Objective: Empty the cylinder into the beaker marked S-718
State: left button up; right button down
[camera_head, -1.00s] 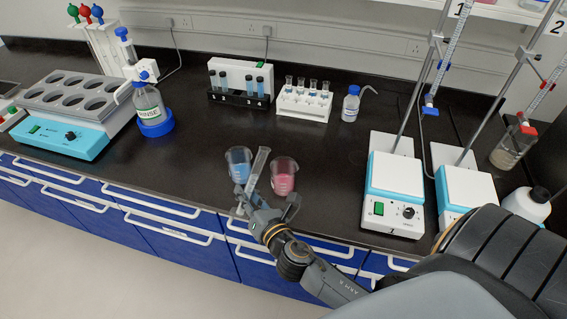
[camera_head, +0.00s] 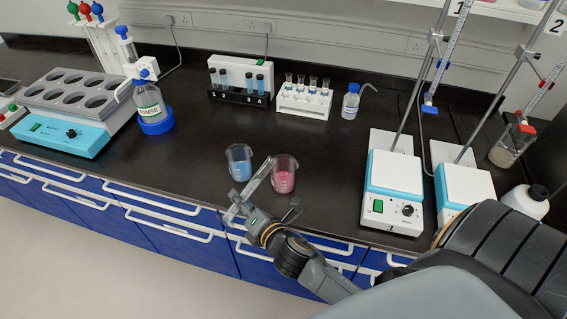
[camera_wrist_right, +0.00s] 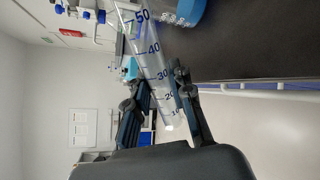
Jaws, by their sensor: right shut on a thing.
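A clear graduated cylinder (camera_head: 258,177) is held in my right gripper (camera_head: 250,207), in front of the beakers. It leans with its mouth up and to the right, by the pink beaker's left rim. In the right wrist view the cylinder (camera_wrist_right: 150,62) shows blue marks up to 50, and the right gripper (camera_wrist_right: 160,92) is shut on it; I cannot tell how much liquid is inside. A beaker with blue liquid (camera_head: 239,166) stands left of the cylinder and a beaker with pink liquid (camera_head: 284,178) right of it. Their labels are too small to read. My left gripper is not in view.
Test-tube racks (camera_head: 304,104) and a small bottle (camera_head: 351,101) are at the back. Stirrer plates with burette stands (camera_head: 394,190) stand at right. The bench around the beakers is clear.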

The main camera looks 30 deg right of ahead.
aim_at(243, 194)
jog(key=shift+a+f+m, duration=0.15)
jog(key=shift+a+m, duration=0.05)
jog(key=shift+m, duration=0.2)
jog(key=shift+r, duration=0.25)
jog(key=shift+a+r+m+y+p, duration=0.2)
jog(key=shift+r+m+y+p, duration=0.2)
jog(key=shift+r+m+p, duration=0.2)
jog(key=shift+d+r+m+g+p, duration=0.15)
jog(key=shift+d+r+m+p, duration=0.2)
jog(key=shift+r+p, duration=0.15)
jog(key=shift+d+r+m+g+p, duration=0.15)
jog(key=shift+d+r+m+p, duration=0.1)
jog(key=shift+r+m+p, duration=0.15)
jog(key=shift+w+d+r+m+y+p, duration=0.1)
jog(key=shift+r+m+y+p, duration=0.35)
jog(key=shift+r+p, duration=0.55)
jog(key=shift+d+r+m+y+p, duration=0.1)
jog(key=shift+r+m+y+p, duration=0.35)
jog(key=shift+p, duration=0.85)
jog(key=shift+r, duration=0.25)
jog(key=shift+w+d+r+m+y+p, duration=0.1)
jog(key=shift+d+r+m+y+p, duration=0.1)
jog(key=shift+r+m+p, duration=0.6)
jog(key=shift+d+r+m+y+p, duration=0.1)
jog(key=shift+d+r+m+p, duration=0.3)
jog(key=shift+p, duration=0.7)
